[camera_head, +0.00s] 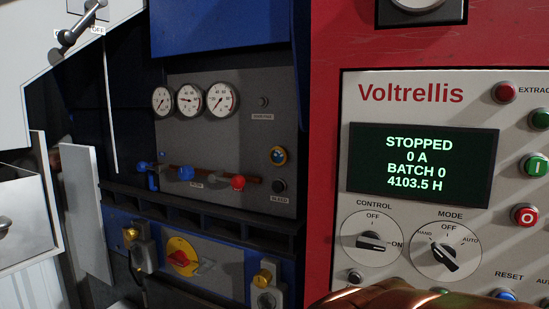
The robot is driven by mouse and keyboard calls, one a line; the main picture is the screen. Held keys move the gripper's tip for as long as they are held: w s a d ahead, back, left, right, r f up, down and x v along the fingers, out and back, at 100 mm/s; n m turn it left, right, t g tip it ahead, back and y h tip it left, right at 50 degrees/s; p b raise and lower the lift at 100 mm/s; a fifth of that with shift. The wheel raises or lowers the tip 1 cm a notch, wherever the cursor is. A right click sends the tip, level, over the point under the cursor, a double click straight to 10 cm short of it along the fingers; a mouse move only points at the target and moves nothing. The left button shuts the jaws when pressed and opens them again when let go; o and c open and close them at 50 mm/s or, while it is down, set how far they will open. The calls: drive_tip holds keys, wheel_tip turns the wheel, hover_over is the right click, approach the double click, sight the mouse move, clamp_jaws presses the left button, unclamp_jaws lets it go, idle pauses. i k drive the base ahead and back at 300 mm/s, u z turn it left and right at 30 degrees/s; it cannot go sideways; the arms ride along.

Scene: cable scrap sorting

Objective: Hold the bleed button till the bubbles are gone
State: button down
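The bleed button (279,186) is a small dark round button on the grey panel, just above the label BLEED. Above it is a small round sight glass (278,156) with a brass-coloured rim and a blue and yellow face. It is too small to tell whether bubbles show in it. Nothing touches the button. My gripper is not in view.
Three gauges (190,100), a blue valve handle (186,173) and a red one (238,183) share the panel. A dark ledge (200,213) runs below. The red cabinet (325,130) stands right. A copper-coloured rounded thing (430,298), unidentified, covers the bottom right edge.

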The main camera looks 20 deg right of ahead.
sight(277, 186)
drive_tip(key=u, duration=1.05)
drive_tip(key=k, duration=0.7)
drive_tip(key=u, duration=0.8)
